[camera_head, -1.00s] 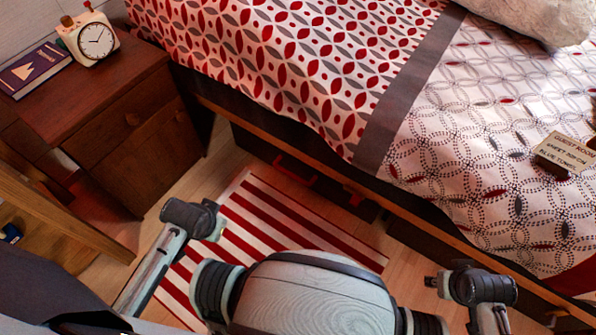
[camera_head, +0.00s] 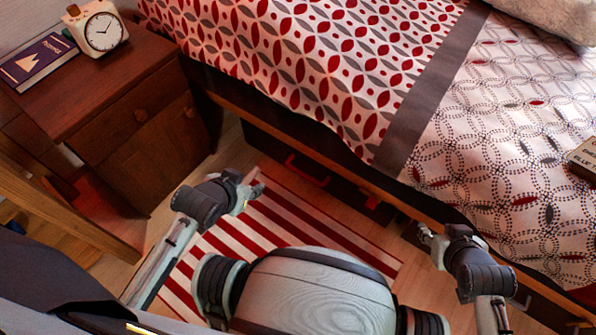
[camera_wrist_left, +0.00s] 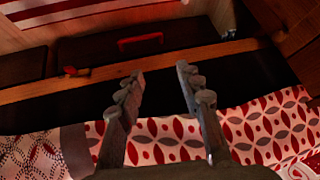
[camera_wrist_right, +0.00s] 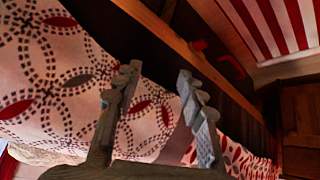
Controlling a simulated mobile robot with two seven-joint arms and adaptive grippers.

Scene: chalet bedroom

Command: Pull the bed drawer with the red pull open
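The red pull (camera_head: 307,170) is a bar handle on a dark drawer front (camera_head: 262,140) under the bed's side rail. The pull also shows in the left wrist view (camera_wrist_left: 140,42) and in the right wrist view (camera_wrist_right: 232,66). The drawer looks shut. My left gripper (camera_head: 252,190) is open and empty, above the striped rug, left of the pull and apart from it. My right gripper (camera_head: 426,236) is open and empty, to the right of the pull, near the bed's side. Both wrist views show spread fingers with nothing between them.
A smaller red piece (camera_head: 372,201) sits right of the pull. The bed rail (camera_head: 345,178) and bedspread overhang the drawers. A nightstand (camera_head: 150,125) with a clock (camera_head: 103,31) and a book (camera_head: 38,62) stands left. The striped rug (camera_head: 290,215) before the drawer is clear.

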